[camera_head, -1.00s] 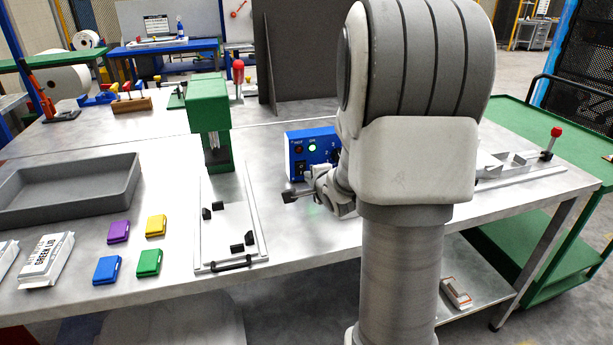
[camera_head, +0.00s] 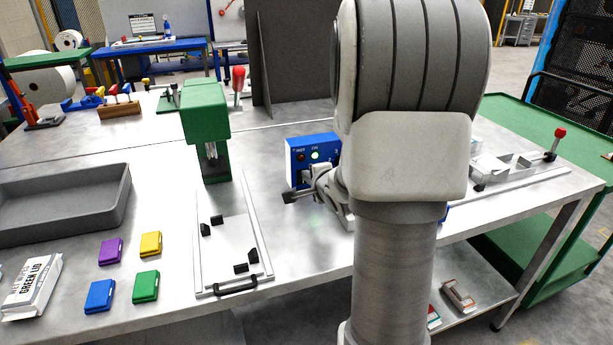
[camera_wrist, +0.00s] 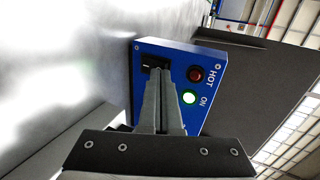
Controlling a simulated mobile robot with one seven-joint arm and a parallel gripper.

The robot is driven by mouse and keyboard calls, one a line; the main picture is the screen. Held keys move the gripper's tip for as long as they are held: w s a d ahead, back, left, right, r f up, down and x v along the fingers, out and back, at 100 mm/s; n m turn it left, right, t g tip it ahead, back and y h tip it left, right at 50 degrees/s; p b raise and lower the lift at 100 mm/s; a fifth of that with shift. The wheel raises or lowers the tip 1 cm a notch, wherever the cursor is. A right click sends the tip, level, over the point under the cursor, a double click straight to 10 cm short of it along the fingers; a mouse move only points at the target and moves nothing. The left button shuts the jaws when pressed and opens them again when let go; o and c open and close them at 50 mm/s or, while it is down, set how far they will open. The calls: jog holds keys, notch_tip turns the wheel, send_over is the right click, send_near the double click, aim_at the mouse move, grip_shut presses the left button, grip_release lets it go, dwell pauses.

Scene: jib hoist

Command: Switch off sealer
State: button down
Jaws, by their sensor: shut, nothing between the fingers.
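The sealer's blue control box (camera_head: 300,147) stands on the metal table behind my gripper, partly hidden by my arm. In the wrist view the blue panel (camera_wrist: 205,65) shows a dark red lamp (camera_wrist: 195,74) marked HOT and a lit green lamp (camera_wrist: 189,97) marked ON. A black rocker switch (camera_wrist: 150,63) sits on the panel beside the lamps. My gripper (camera_wrist: 160,75) is shut and empty, its fingertips in front of the panel at the switch and covering part of it. Contact cannot be told. In the head view my gripper (camera_head: 290,196) is just in front of the box.
A green press (camera_head: 206,125) with a sliding fixture (camera_head: 228,235) stands left of the box. Coloured small boxes and a grey tray (camera_head: 60,205) lie further left. A dark upright panel (camera_head: 290,60) stands behind. My arm hides the table's middle right.

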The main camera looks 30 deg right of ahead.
jog(key=shift+r, duration=0.1)
jog(key=p, duration=0.3)
jog(key=shift+w+d+r+g, duration=0.15)
jog(key=shift+w+r+g, duration=0.15)
jog(key=shift+r, duration=0.05)
jog(key=shift+f, duration=0.3)
jog(key=shift+r+p, duration=0.85)
jog(key=shift+s, duration=0.1)
